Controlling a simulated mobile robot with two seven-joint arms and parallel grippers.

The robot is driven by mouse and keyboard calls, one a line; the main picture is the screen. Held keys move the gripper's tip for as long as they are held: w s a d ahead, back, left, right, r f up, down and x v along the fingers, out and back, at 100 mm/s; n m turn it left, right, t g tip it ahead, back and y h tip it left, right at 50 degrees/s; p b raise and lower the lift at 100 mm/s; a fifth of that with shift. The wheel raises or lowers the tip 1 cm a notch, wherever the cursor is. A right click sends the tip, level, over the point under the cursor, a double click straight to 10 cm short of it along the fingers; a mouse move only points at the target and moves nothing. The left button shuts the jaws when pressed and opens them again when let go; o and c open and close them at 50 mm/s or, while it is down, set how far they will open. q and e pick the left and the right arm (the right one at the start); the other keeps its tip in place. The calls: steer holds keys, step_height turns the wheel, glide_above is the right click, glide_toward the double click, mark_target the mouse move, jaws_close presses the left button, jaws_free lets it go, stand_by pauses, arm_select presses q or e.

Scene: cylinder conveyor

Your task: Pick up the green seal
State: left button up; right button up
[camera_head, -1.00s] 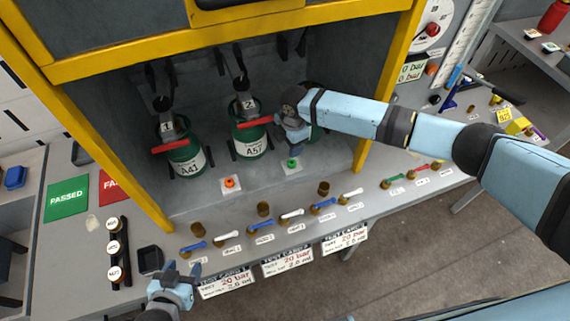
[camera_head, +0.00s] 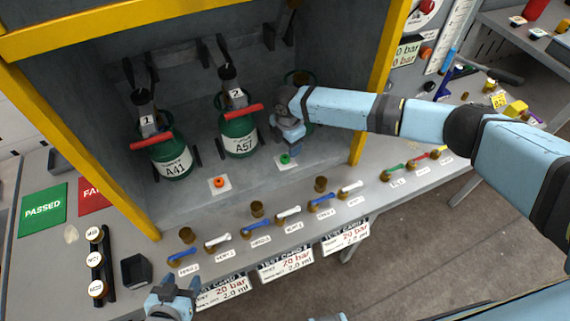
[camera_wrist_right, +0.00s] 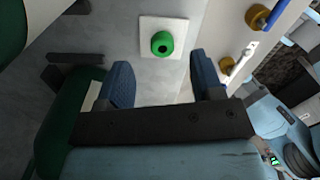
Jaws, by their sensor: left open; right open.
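The green seal (camera_head: 285,159) is a small ring on a white square pad on the grey bench, in front of the cylinders. In the right wrist view the green seal (camera_wrist_right: 162,43) lies just beyond my right gripper's fingertips, between their lines and apart from them. My right gripper (camera_head: 287,143) is open and empty, just above and behind the seal in the head view; its fingers also show in the right wrist view (camera_wrist_right: 160,80). My left gripper (camera_head: 177,291) is open and empty at the front left edge of the bench.
Green cylinders A41 (camera_head: 169,158) and A57 (camera_head: 238,135) stand behind; a third is partly hidden by my right arm. An orange seal (camera_head: 218,182) lies left of the green one. Brass fittings and coloured handled tools line the front edge. Yellow posts frame the bay.

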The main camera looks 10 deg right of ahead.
mark_target(286, 157)
steer(key=shift+f, duration=0.25)
steer(key=f+b, duration=0.4)
steer(key=shift+s+a+f+b, duration=0.15)
steer(key=shift+a+f+b, duration=0.05)
steer(key=shift+f+b, duration=0.15)
steer(key=shift+r, duration=0.1)
steer(key=shift+c, duration=0.2)
steer(key=c, duration=0.9)
